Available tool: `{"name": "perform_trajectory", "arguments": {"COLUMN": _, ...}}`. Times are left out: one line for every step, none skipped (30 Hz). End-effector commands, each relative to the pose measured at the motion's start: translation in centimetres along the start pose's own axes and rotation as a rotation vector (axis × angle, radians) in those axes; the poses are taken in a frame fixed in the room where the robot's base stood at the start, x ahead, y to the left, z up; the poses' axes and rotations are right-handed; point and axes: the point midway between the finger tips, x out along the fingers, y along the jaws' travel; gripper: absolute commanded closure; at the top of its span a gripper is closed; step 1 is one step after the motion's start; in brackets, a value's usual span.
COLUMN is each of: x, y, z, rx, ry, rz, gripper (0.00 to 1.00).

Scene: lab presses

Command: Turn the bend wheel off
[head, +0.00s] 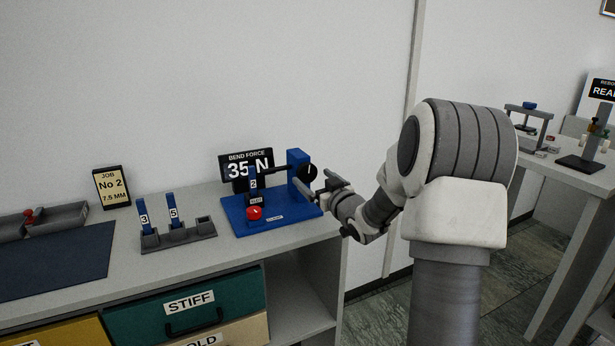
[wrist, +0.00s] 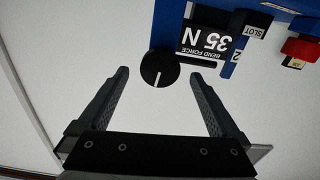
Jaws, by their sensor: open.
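The bend wheel (head: 307,172) is a round black knob with a white line, on the right side of the blue upright of the bend press (head: 298,158). The wheel also shows in the wrist view (wrist: 151,62), with its white line pointing down in that picture. The display (head: 238,170) reads BEND FORCE 35 N. My gripper (head: 320,184) is open and empty, just right of the wheel. In the wrist view its fingers (wrist: 160,73) lie to the left and right of the wheel, with gaps on both sides. I cannot tell the remaining depth.
A blue piece marked 2 (head: 253,184) stands in the press, behind a red button (head: 254,212). A grey rack (head: 180,236) holds pieces marked 3 and 5. A job card (head: 111,187) stands behind. Drawers (head: 190,305) are below. A second table (head: 570,170) stands right.

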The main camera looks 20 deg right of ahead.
Motion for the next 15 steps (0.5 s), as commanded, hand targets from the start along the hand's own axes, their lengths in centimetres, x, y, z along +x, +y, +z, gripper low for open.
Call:
{"name": "perform_trajectory", "arguments": {"x": 1.0, "y": -0.1, "z": 0.1, "rx": 0.001, "ry": 0.001, "rz": -0.002, "gripper": 0.01}}
{"name": "perform_trajectory", "arguments": {"x": 1.4, "y": -0.1, "z": 0.1, "rx": 0.0, "ry": 0.001, "rz": -0.003, "gripper": 0.01}}
{"name": "perform_trajectory", "arguments": {"x": 2.0, "y": -0.1, "z": 0.1, "rx": 0.0, "ry": 0.001, "rz": -0.002, "gripper": 0.01}}
{"name": "perform_trajectory", "arguments": {"x": 2.4, "y": -0.1, "z": 0.1, "rx": 0.0, "ry": 0.0, "rz": -0.002, "gripper": 0.01}}
{"name": "perform_trajectory", "arguments": {"x": 2.7, "y": -0.1, "z": 0.1, "rx": 0.0, "ry": 0.0, "rz": -0.002, "gripper": 0.01}}
{"name": "perform_trajectory", "arguments": {"x": 3.1, "y": -0.1, "z": 0.1, "rx": 0.0, "ry": 0.001, "rz": -0.001, "gripper": 0.01}}
{"name": "perform_trajectory", "arguments": {"x": 3.4, "y": -0.1, "z": 0.1, "rx": 0.0, "ry": 0.0, "rz": -0.001, "gripper": 0.01}}
{"name": "perform_trajectory", "arguments": {"x": 3.6, "y": -0.1, "z": 0.1, "rx": 0.0, "ry": 0.0, "rz": -0.001, "gripper": 0.01}}
{"name": "perform_trajectory", "arguments": {"x": 3.9, "y": -0.1, "z": 0.1, "rx": 0.0, "ry": 0.0, "rz": -0.001, "gripper": 0.01}}
{"name": "perform_trajectory", "arguments": {"x": 4.0, "y": -0.1, "z": 0.1, "rx": 0.0, "ry": -0.001, "rz": -0.001, "gripper": 0.01}}
{"name": "perform_trajectory", "arguments": {"x": 4.2, "y": -0.1, "z": 0.1, "rx": 0.0, "ry": -0.001, "rz": -0.001, "gripper": 0.01}}
{"name": "perform_trajectory", "arguments": {"x": 4.3, "y": -0.1, "z": 0.1, "rx": 0.0, "ry": 0.0, "rz": -0.001, "gripper": 0.01}}
{"name": "perform_trajectory", "arguments": {"x": 4.3, "y": -0.1, "z": 0.0, "rx": 0.0, "ry": 0.0, "rz": -0.001, "gripper": 0.01}}
{"name": "perform_trajectory", "arguments": {"x": 4.4, "y": -0.1, "z": 0.0, "rx": 0.0, "ry": 0.0, "rz": -0.001, "gripper": 0.01}}
{"name": "perform_trajectory", "arguments": {"x": 4.4, "y": 0.0, "z": 0.0, "rx": 0.0, "ry": 0.0, "rz": 0.0, "gripper": 0.01}}
